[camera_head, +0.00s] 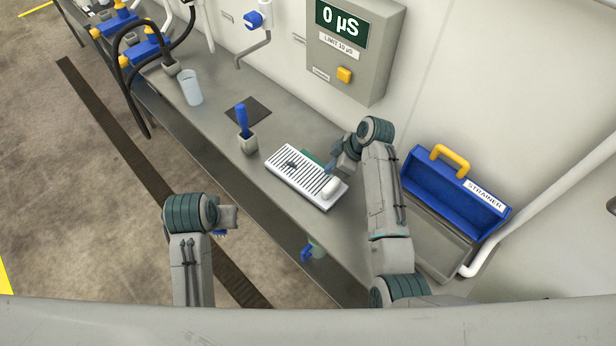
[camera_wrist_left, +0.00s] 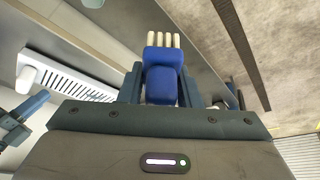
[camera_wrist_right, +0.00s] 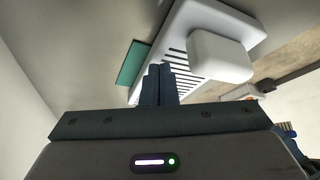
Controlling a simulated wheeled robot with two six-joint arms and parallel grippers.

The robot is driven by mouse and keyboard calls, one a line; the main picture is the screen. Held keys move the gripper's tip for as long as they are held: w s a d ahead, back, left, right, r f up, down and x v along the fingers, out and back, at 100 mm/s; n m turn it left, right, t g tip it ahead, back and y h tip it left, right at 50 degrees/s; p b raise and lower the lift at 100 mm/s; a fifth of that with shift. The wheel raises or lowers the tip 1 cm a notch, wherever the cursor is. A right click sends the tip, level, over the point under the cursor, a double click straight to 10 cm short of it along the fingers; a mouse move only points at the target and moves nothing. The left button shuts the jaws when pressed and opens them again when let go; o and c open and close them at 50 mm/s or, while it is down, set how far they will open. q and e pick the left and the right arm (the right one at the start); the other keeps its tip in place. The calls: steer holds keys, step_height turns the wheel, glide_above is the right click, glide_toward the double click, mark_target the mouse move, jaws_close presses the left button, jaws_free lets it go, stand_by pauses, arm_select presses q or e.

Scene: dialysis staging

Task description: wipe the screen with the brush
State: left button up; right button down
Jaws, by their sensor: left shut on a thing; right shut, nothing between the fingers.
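My left gripper (camera_head: 228,218) is shut on a blue brush, left of the counter's front edge. In the left wrist view the brush (camera_wrist_left: 163,75) shows its blue body and pale bristles between the fingers.
A blue strainer box (camera_head: 455,190) is at right. A wall display (camera_head: 343,25) reads 0 µS. Counter between cup and screen is clear.

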arm_select(q)
steer(key=shift+f, duration=0.2)
arm_select(e)
steer(key=shift+f, duration=0.4)
